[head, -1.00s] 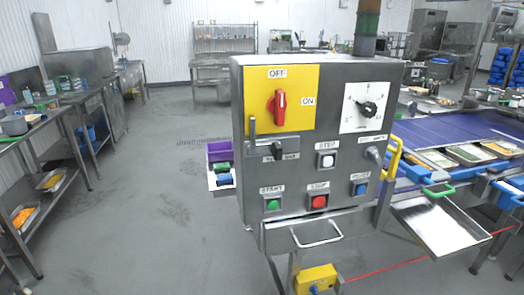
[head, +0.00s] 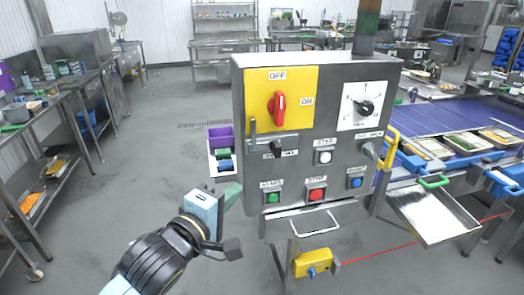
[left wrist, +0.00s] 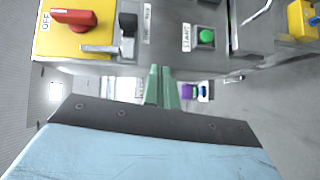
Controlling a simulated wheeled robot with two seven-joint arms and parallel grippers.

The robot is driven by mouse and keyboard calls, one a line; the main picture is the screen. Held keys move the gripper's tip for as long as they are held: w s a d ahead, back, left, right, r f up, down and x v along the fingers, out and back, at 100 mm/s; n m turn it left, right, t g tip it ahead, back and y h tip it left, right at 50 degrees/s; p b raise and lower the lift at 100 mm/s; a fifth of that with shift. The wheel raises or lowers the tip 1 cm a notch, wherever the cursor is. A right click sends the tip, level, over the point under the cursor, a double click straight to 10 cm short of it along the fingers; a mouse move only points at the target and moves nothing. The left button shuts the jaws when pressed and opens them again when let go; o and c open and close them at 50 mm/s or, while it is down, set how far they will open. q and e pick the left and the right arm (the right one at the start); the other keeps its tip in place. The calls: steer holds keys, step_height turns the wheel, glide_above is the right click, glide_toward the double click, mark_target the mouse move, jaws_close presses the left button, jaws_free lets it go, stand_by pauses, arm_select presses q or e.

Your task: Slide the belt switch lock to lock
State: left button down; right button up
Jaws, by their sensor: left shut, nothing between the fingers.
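The grey control box (head: 345,120) shows in the head view. Its yellow plate (head: 300,85) carries a red switch (head: 279,107) with its handle upright, between labels OFF and ON. Just below is the belt switch lock (head: 277,147), a metal slide with a black knob; a metal bar stands up at its left end. The lock also shows at upper left in the left wrist view (left wrist: 128,28). My left gripper (head: 236,193) is shut and empty, left of the box's lower left edge and below the lock. Its green fingers (left wrist: 161,84) are together, apart from the lock.
Green START (head: 273,198), red STOP (head: 316,195) and blue (head: 355,183) buttons line the box's lower face. A dial (head: 363,107) sits upper right. A yellow handle (head: 391,145) and the blue conveyor (head: 450,125) are to the right. Open floor lies left of the box.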

mark_target(280, 154)
arm_select(q)
steer(key=shift+n+h, duration=0.3)
steer(key=shift+h, duration=0.3)
steer(key=r, duration=0.1)
steer(key=s+r, duration=0.1)
steer(key=r, duration=0.1)
steer(key=s+d+r, duration=0.1)
steer(key=r, duration=0.1)
steer(key=shift+s, duration=0.2)
steer(key=p+x, duration=0.1)
steer(key=x, duration=0.9)
steer(key=shift+w+r+p, duration=0.1)
steer(key=shift+r+p, duration=0.05)
steer(key=shift+p, duration=0.15)
steer(key=shift+w+d, duration=0.3)
steer(key=shift+d, duration=0.6)
steer(key=shift+w+d, duration=0.3)
steer(key=shift+d, duration=0.6)
steer(key=shift+s, duration=0.15)
